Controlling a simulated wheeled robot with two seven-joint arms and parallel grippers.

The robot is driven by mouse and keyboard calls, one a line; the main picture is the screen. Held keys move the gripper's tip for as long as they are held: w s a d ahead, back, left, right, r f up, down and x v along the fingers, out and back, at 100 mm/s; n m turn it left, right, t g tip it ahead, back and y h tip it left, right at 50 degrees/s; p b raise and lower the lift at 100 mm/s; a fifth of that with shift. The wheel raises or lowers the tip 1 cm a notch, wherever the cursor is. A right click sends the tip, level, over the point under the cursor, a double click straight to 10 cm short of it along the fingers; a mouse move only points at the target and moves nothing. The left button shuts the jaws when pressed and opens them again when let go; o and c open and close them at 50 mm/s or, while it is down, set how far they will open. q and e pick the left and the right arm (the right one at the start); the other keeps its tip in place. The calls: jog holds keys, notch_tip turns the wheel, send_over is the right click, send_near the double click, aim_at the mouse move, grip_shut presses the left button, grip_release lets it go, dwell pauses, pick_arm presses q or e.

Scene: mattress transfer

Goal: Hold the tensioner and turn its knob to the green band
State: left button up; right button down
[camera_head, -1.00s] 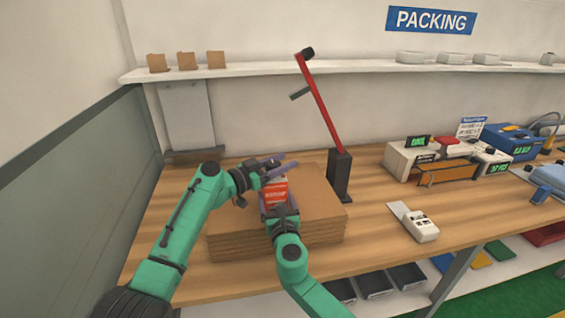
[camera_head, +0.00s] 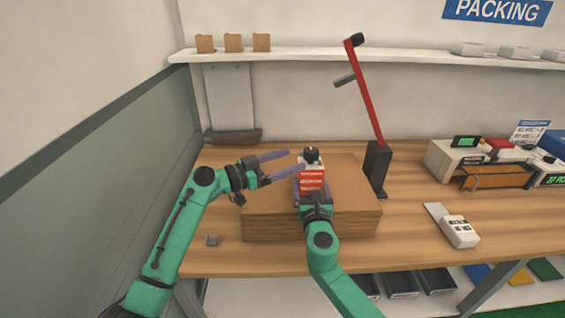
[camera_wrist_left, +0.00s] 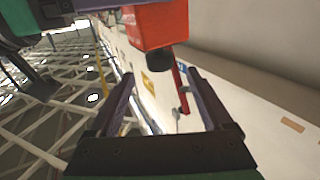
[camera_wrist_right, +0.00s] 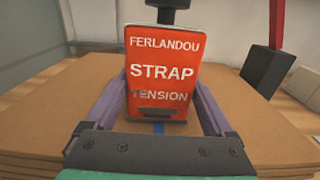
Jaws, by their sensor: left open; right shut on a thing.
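The tensioner is a red box (camera_head: 311,181) with white lettering, standing over the stack of brown cardboard. Its label reads "FERLANDOU STRAP TENSION" in the right wrist view (camera_wrist_right: 163,75). Its dark knob (camera_head: 311,154) is on top; the knob also shows in the left wrist view (camera_wrist_left: 160,59). My right gripper (camera_head: 312,190) is shut on the tensioner's sides from the front. My left gripper (camera_head: 289,163) is open, its fingers pointing right, just left of the knob and apart from it. I cannot make out a green band.
The cardboard stack (camera_head: 262,219) lies on the wooden table (camera_head: 415,178). A red lever on a black post (camera_head: 377,168) stands right behind the stack. A white handheld device (camera_head: 459,231) and several boxes with displays (camera_head: 455,158) are to the right.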

pick_arm(q)
jog(key=shift+s+a, duration=0.35)
jog(key=shift+a, duration=0.3)
jog(key=n+t+y, duration=0.3)
jog(key=n+t, duration=0.1)
jog(key=t, duration=0.1)
send_near(307, 156)
jog(key=x, duration=1.2)
jog(key=shift+w+f, duration=0.15)
jog(key=shift+f, duration=0.05)
grip_shut()
jog(key=shift+m, duration=0.3)
